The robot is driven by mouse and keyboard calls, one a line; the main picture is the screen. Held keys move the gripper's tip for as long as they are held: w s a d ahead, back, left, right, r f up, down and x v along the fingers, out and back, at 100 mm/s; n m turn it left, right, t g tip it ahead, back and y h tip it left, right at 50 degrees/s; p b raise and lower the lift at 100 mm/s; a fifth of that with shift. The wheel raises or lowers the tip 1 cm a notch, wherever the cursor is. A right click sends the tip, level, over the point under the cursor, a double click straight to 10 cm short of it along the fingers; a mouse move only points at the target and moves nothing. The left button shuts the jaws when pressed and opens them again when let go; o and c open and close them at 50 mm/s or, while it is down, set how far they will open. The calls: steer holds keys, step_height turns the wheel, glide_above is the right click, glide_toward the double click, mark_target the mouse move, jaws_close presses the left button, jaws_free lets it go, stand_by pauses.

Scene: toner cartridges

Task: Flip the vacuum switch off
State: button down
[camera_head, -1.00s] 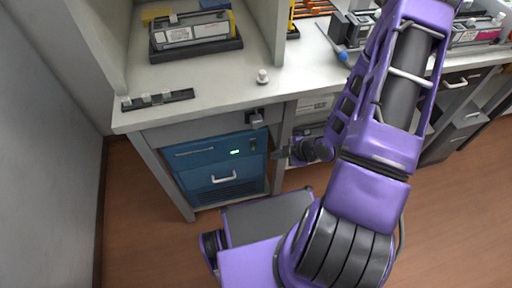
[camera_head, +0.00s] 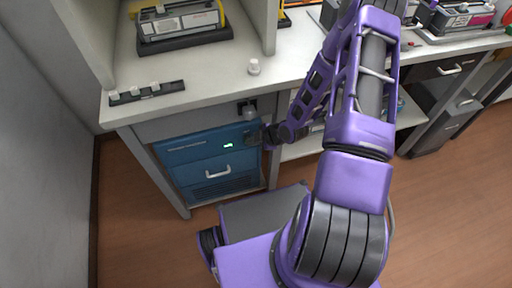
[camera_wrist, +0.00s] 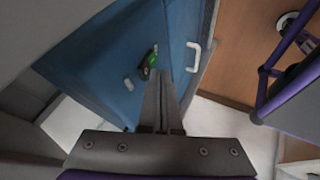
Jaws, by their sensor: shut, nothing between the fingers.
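The vacuum unit is a blue cabinet (camera_head: 190,175) under the left end of the bench, with a small green light (camera_head: 228,146) on its front. My gripper (camera_head: 254,136) is at the upper right of that front and hides the part behind it. In the wrist view my two fingers (camera_wrist: 160,76) are pressed together with nothing between them. Their tips are close to a small dark part with a green lit area (camera_wrist: 152,61) on the blue front (camera_wrist: 105,60). I cannot tell whether this is the switch, its position, or whether the tips touch it.
A pale drawer handle (camera_head: 218,172) sticks out lower on the blue front. Brown floor (camera_head: 145,225) is open in front.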

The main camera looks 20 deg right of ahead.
steer(key=shift+w, duration=0.25)
steer(key=shift+w+r+g+p, duration=0.1)
steer(key=shift+w+g+p, duration=0.15)
steer(key=shift+g+p, duration=0.05)
steer(key=shift+r, duration=0.1)
steer(key=shift+r+p, duration=0.45)
steer(key=shift+r, duration=0.25)
steer(key=shift+s, duration=0.1)
